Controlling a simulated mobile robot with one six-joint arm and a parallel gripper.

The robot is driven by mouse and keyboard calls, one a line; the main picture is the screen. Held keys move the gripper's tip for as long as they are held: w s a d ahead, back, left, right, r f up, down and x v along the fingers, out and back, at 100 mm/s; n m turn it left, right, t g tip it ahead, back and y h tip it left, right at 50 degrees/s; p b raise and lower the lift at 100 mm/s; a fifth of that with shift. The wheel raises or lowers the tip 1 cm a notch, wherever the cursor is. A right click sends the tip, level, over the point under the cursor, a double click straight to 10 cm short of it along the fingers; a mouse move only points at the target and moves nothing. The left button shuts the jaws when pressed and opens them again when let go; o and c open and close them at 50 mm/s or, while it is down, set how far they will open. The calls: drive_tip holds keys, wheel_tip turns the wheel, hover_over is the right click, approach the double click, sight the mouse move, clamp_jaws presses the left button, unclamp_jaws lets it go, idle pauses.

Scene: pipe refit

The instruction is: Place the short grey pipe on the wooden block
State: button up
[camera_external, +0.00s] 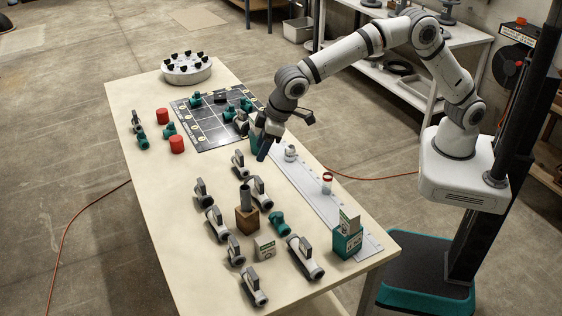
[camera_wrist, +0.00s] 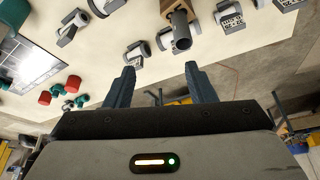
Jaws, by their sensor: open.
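The short grey pipe (camera_external: 245,195) stands upright on the wooden block (camera_external: 247,219), near the middle of the front half of the table. In the wrist view the grey pipe (camera_wrist: 181,32) sits at the top, with the wooden block (camera_wrist: 170,7) behind it. My gripper (camera_external: 264,149) is above the table, behind the block and apart from it. In the wrist view the two fingers of my gripper (camera_wrist: 160,70) are spread with nothing between them, and the pipe lies beyond the fingertips.
Several grey valves, such as one (camera_external: 217,224), crowd around the block. A black gridded mat (camera_external: 205,124) with fittings and two red cylinders (camera_external: 177,144) lie farther back. The table's left front is clear.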

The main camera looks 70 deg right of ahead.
drive_tip(key=s+d+r+m, duration=0.1)
drive_tip(key=s+d+r, duration=0.2)
drive_tip(key=d, duration=0.5)
drive_tip(key=s+d+r+h, duration=0.1)
drive_tip(key=s+d+r, duration=0.3)
drive_tip(key=d, duration=0.4)
drive_tip(key=s+d+r+m, duration=0.1)
drive_tip(key=s+d+r, duration=0.2)
drive_tip(key=d, duration=0.6)
drive_tip(key=s+d+f+m, duration=0.1)
drive_tip(key=s+d, duration=0.6)
drive_tip(key=s, duration=0.5)
drive_tip(key=s+d+f+m, duration=0.1)
drive_tip(key=s+d+f, duration=0.1)
drive_tip(key=s+d, duration=0.6)
drive_tip(key=s, duration=0.3)
drive_tip(key=shift+s+d+f+g+h, duration=0.25)
drive_tip(key=shift+s+f+g+h, duration=0.05)
drive_tip(key=shift+s+g, duration=0.1)
